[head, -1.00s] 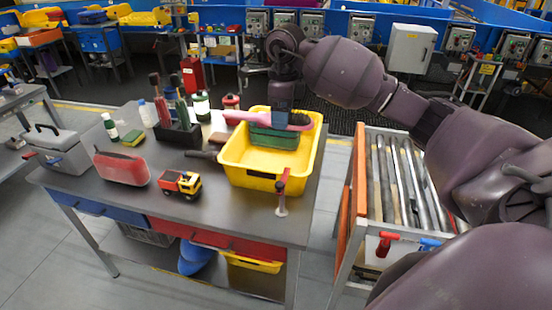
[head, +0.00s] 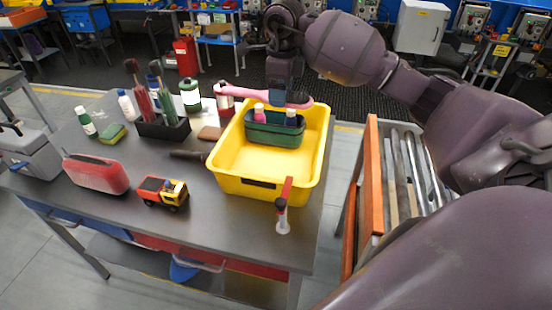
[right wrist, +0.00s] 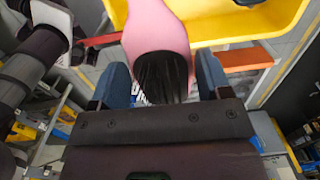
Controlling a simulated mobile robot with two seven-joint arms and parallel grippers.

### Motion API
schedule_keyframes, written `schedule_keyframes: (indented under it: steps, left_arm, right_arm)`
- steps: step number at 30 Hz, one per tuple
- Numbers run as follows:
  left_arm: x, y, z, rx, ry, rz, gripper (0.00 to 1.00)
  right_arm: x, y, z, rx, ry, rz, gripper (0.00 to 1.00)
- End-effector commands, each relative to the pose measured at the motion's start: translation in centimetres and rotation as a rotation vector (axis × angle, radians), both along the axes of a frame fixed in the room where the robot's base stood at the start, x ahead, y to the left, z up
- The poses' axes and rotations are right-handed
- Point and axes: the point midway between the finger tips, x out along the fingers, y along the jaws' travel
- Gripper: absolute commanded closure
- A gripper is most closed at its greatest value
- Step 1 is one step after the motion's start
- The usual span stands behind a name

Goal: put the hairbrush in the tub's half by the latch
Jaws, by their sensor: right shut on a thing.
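The pink hairbrush (head: 240,92) is held level above the far end of the yellow tub (head: 265,162); its dark bristle part is at the right. In the right wrist view the brush (right wrist: 158,28) shows pink with black bristles between the blue fingers. My right gripper (head: 280,97) is shut on it. A green caddy (head: 273,133) with small bottles stands inside the tub's far half, below the brush. The tub's near half is bare. A dark rectangle (head: 258,183) marks the tub's near wall; I cannot tell whether it is the latch. My left gripper is out of view.
A red-handled upright piece (head: 283,205) stands at the tub's near side. Left of the tub are a toy truck (head: 163,192), a red case (head: 96,173), a black holder (head: 163,128) and bottles.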

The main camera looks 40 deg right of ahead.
Motion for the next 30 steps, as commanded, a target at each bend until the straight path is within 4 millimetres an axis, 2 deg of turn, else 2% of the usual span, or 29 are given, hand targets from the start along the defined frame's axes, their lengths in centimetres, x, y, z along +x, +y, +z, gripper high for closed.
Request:
schedule_keyframes:
  steps: [1,6,9,20,30]
  left_arm:
    - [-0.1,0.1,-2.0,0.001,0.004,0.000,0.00]
    - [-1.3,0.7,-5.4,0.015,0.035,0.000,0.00]
    - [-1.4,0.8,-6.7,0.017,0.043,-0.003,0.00]
    - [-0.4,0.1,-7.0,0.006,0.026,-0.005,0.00]
    - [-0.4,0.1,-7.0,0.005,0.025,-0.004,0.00]
  right_arm:
    - [0.1,0.0,-1.9,0.000,0.000,0.001,0.57]
    - [0.2,0.0,-5.7,0.000,0.017,0.001,0.57]
    - [0.3,0.0,-7.5,-0.001,0.028,0.001,0.57]
    - [0.3,0.1,-10.8,0.001,0.043,0.001,0.57]
    - [0.2,0.2,-18.1,0.002,0.042,0.000,0.57]
